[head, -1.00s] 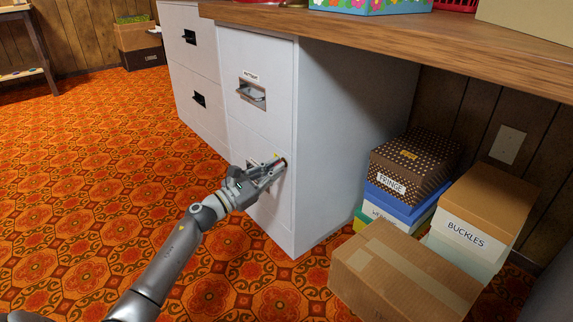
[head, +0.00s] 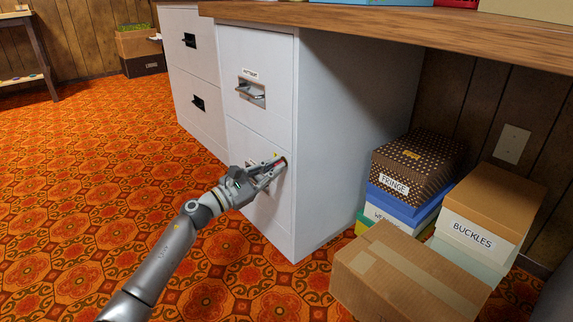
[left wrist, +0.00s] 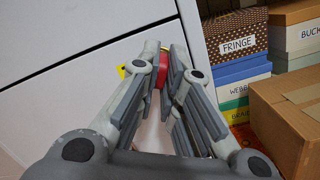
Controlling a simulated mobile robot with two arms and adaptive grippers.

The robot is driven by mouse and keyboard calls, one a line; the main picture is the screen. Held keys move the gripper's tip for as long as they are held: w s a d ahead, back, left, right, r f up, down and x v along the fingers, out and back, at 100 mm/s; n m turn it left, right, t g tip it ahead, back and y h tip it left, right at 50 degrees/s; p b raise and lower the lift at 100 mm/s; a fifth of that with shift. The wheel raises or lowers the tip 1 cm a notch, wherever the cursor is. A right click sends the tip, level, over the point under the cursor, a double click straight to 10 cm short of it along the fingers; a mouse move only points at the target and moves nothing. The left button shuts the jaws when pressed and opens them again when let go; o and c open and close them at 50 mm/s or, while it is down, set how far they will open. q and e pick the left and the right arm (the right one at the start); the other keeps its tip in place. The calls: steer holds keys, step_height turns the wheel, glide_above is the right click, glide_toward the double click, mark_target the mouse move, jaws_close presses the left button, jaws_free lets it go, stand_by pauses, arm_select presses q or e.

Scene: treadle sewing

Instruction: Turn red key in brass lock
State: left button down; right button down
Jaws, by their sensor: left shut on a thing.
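The red key (left wrist: 176,70) shows as a red piece between the fingertips of my left gripper (left wrist: 172,76) in the left wrist view. The gripper is shut on it, against the white front of the filing cabinet (left wrist: 85,45). A sliver of yellow brass, seemingly the lock (left wrist: 165,48), shows just beyond the key; the fingers hide most of it. In the head view my left gripper (head: 277,168) is at the right edge of the cabinet's lower drawer (head: 262,138). The key's turn angle cannot be told. My right gripper is in neither view.
The upper drawer has a metal handle (head: 251,92). A wooden worktop (head: 430,35) overhangs the cabinet. To its right stand a FRINGE box (head: 415,160), a BUCKLES box (head: 490,205) and a cardboard carton (head: 400,280). The patterned floor at left is clear.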

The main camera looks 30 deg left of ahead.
arm_select(q)
steer(key=shift+f, duration=0.1)
steer(key=m+b, duration=0.3)
steer(key=shift+m+g+h, duration=0.3)
steer(key=shift+h, duration=0.1)
stand_by(0.6)
steer(key=shift+w+a+m+h, duration=0.1)
steer(key=shift+m+h, duration=0.2)
steer(key=shift+m, duration=1.4)
